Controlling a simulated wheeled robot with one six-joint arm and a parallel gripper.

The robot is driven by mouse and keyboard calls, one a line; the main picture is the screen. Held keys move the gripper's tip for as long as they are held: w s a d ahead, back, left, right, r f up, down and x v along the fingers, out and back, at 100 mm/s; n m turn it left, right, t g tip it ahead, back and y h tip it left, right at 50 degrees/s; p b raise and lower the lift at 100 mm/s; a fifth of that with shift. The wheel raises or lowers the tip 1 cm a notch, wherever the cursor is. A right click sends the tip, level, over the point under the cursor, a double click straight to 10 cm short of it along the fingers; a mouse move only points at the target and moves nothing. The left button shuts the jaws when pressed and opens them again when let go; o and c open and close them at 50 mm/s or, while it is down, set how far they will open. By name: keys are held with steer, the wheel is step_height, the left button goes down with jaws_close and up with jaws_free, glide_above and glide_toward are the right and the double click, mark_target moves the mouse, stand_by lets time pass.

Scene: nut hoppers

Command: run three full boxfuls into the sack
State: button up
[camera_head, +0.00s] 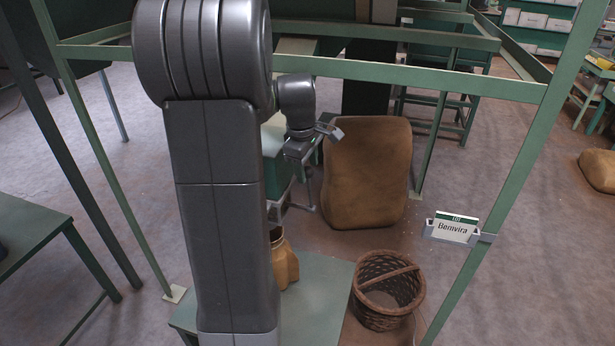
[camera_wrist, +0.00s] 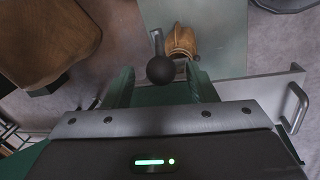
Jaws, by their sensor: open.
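A small tan sack (camera_head: 286,264) stands under the green hopper (camera_head: 276,158), partly hidden behind my arm. Its mouth also shows at the top of the wrist view (camera_wrist: 181,40). A black ball knob (camera_wrist: 160,70) on a short grey lever (camera_wrist: 156,42) lies in front of my gripper. My gripper (camera_wrist: 160,88) is open, with one finger to each side of the knob in the picture; I see no contact. In the head view my gripper (camera_head: 316,142) is beside the hopper, above the floor. A grey plate with a handle (camera_wrist: 298,108) shows to the right. The box's contents are hidden.
A wicker basket (camera_head: 388,290) is beside the low green table (camera_head: 318,305). A name sign (camera_head: 455,228) hangs on the right post. Open floor lies to the right.

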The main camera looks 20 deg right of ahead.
glide_above(310, 192)
steer(key=shift+s+a+f, duration=0.1)
steer(key=shift+s+f, duration=0.05)
steer(key=shift+f, duration=0.6)
steer(key=shift+s+a+f, duration=0.1)
steer(key=shift+a+f, duration=0.05)
steer(key=shift+f, duration=0.6)
steer(key=shift+s+a+f, duration=0.1)
steer(key=shift+s+f, duration=0.05)
steer(key=shift+f, duration=0.6)
jaws_close()
